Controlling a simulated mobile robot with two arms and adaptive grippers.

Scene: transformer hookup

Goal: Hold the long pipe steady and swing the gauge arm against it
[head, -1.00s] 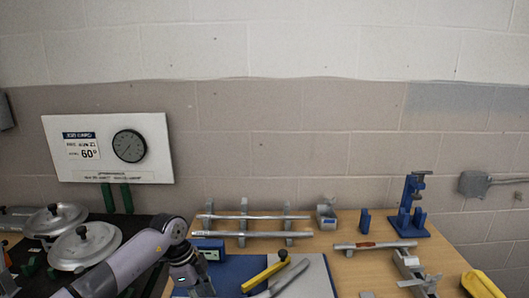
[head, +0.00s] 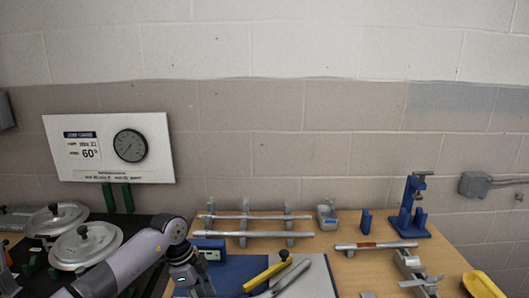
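Two long silver pipes lie on a grey rack at the back of the wooden table, an upper pipe (head: 255,217) and a lower pipe (head: 255,234). A shorter pipe (head: 375,246) with a reddish-brown band lies to the right, by a grey metal fixture (head: 408,262). Which part is the gauge arm I cannot tell. A tool with a yellow handle (head: 266,273) and grey metal lies on a blue and grey mat (head: 317,277). My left gripper (head: 194,283) points down at the mat's left side; its fingertips are not clear. My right gripper is not in view.
A blue stand (head: 411,208), a small blue block (head: 366,221) and a grey vise-like part (head: 327,217) stand at the back. Lidded pots (head: 86,246) are on the dark surface at left. A yellow tray (head: 482,285) is at the right edge.

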